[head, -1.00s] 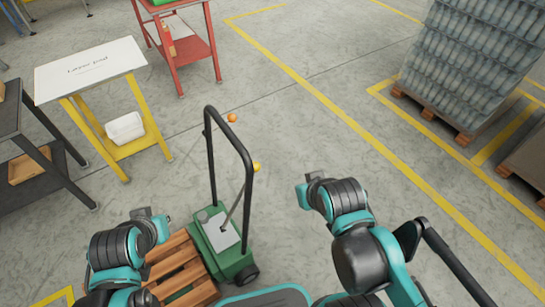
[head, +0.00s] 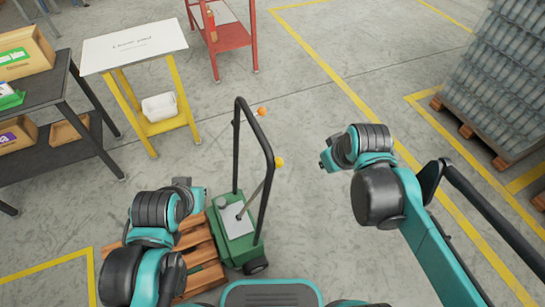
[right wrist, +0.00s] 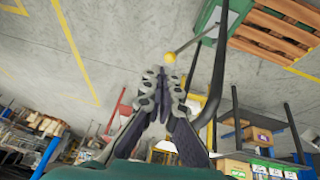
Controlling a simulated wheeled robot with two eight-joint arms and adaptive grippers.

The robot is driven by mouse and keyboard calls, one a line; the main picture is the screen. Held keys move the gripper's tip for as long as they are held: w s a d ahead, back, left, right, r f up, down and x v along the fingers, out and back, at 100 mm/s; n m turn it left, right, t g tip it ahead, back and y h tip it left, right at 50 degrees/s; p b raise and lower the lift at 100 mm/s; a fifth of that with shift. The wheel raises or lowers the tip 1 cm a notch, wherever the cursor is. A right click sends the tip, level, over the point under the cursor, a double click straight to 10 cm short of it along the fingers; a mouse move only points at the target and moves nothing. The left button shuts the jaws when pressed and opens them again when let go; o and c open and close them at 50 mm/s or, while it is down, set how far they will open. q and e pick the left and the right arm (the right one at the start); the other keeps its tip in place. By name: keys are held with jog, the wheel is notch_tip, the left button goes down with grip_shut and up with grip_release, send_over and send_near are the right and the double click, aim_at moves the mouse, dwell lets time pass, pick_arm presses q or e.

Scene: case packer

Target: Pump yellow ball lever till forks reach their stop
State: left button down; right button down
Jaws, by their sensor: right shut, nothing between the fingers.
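The green pallet truck (head: 232,240) stands front centre with a black handle frame (head: 268,150). A thin lever rises from its grey top plate to a yellow ball (head: 279,161), right of the frame. In the right wrist view the yellow ball (right wrist: 170,57) shows just beyond the fingertips. My right gripper (head: 326,160) is shut and empty, to the right of the yellow ball and apart from it; its fingers (right wrist: 162,85) fill the middle of the wrist view. My left gripper (head: 190,190) is left of the truck, its fingers mostly hidden. The forks are not clearly seen.
A wooden pallet (head: 204,282) lies left of the truck, partly behind my left arm. An orange ball (head: 261,111) is beside the handle frame. A yellow-legged stand (head: 130,45) and a dark shelf (head: 65,92) are left. Floor right of the handle is clear up to wrapped pallets.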

jog(key=w+a+n+g+p, duration=0.2)
jog(key=w+a+n, duration=0.25)
jog(key=w, duration=0.45)
jog(key=w+a+f+n+g+y+p, duration=0.1)
jog(key=w+a+f+n+g, duration=0.1)
jog(key=w+a+f+n, duration=0.3)
jog(key=w+a+f+n+g+y+p, duration=0.1)
jog(key=w+a+f+n+g+p, duration=0.1)
jog(key=w+a+f+n, duration=0.3)
notch_tip(320, 180, down, 4)
jog(key=w+n, duration=0.1)
jog(key=n, duration=0.1)
jog(key=shift+w+f+n+g, duration=0.2)
jog(key=shift+n+g, duration=0.15)
jog(key=shift+g, duration=0.05)
jog(key=f+b, duration=0.1)
jog(key=f, duration=0.2)
jog(key=f+b, duration=0.2)
jog(key=f, duration=0.2)
jog(key=f+b, duration=0.2)
jog(key=f, duration=0.2)
jog(key=shift+d+f, duration=0.25)
jog(key=shift+d, duration=0.2)
